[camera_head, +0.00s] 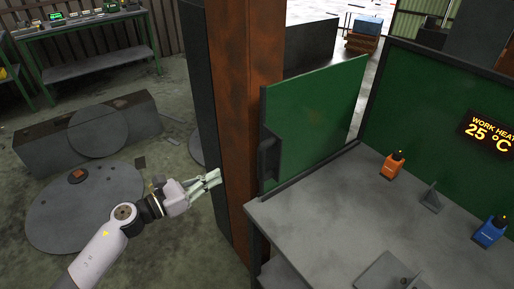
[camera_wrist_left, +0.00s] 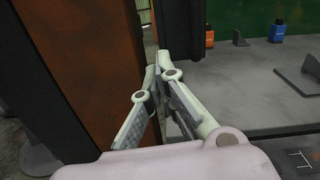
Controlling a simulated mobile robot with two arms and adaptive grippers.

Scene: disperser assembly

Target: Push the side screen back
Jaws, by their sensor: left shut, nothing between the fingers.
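The side screen (camera_head: 315,115) is a green panel at the left side of the grey worktable (camera_head: 340,210). A dark block-shaped part (camera_head: 270,155) sits at its near edge. My left gripper (camera_head: 217,178) is shut and empty, left of the rust-brown column (camera_head: 252,100) and apart from the screen in the head view. In the left wrist view, its fingers (camera_wrist_left: 150,78) meet beside the brown column (camera_wrist_left: 85,70), with the worktable to the right. Whether the fingertips touch anything is unclear. My right gripper is not in view.
An orange bottle (camera_head: 392,165), a blue bottle (camera_head: 490,232) and a grey bracket (camera_head: 431,198) stand on the worktable. A green back panel (camera_head: 425,100) carries a temperature display (camera_head: 488,132).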

